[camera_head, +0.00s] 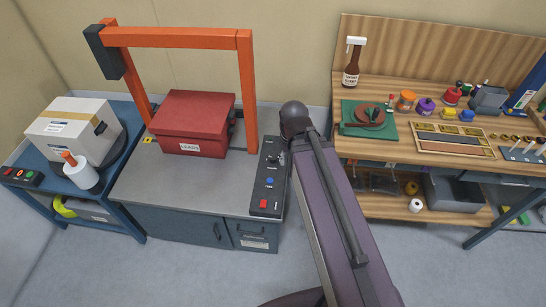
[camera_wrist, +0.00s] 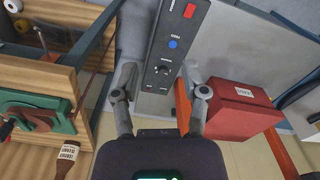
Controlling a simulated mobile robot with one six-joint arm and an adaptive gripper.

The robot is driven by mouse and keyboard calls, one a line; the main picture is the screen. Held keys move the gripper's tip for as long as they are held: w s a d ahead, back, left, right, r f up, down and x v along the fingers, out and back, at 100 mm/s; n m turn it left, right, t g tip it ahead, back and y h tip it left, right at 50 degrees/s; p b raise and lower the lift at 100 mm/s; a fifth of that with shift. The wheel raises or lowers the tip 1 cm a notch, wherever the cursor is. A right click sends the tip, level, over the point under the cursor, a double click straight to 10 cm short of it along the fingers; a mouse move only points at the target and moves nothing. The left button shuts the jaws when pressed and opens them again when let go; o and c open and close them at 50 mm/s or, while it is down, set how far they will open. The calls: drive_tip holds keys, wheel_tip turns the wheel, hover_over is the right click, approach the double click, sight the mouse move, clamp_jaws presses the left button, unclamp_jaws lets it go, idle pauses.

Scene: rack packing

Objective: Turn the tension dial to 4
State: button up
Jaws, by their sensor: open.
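The control panel (camera_head: 268,190) is a dark narrow strip at the right edge of the grey machine top. It also shows in the wrist view (camera_wrist: 172,58). The tension dial is a small dark knob with a white mark (camera_wrist: 162,70), at the panel's end beyond the blue button (camera_wrist: 173,43) and red button (camera_wrist: 190,10). Its number is too small to read. My gripper (camera_wrist: 157,72) is open and empty, with one finger on each side of the panel in the wrist view. The dial shows between the fingers; I cannot tell the gap. In the head view my arm mostly hides the gripper.
An orange arch (camera_head: 180,38) stands over the machine, with a red box (camera_head: 195,122) under it. A blue table (camera_head: 95,200) with a white carton (camera_head: 75,128) is at left. A wooden workbench (camera_head: 390,90) with tools is at right. Grey floor is free in front.

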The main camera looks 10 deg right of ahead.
drive_tip(key=o, duration=0.5)
drive_tip(key=shift+w+f, duration=0.15)
drive_tip(key=shift+w, duration=0.05)
drive_tip(key=n+b, duration=1.2)
drive_tip(key=b, duration=0.9)
hover_over(273, 157)
drive_tip(key=shift+t, duration=0.3)
drive_tip(key=f, duration=2)
drive_tip(key=shift+s+a+f, duration=0.15)
drive_tip(key=shift+s+a, duration=0.2)
drive_tip(key=shift+p, duration=0.3)
drive_tip(key=f+b, duration=1.3)
drive_tip(key=shift+w+d+f+b, duration=0.2)
drive_tip(key=shift+w+f+b, duration=0.15)
drive_tip(key=shift+b, duration=0.05)
drive_tip(key=c, duration=1.2)
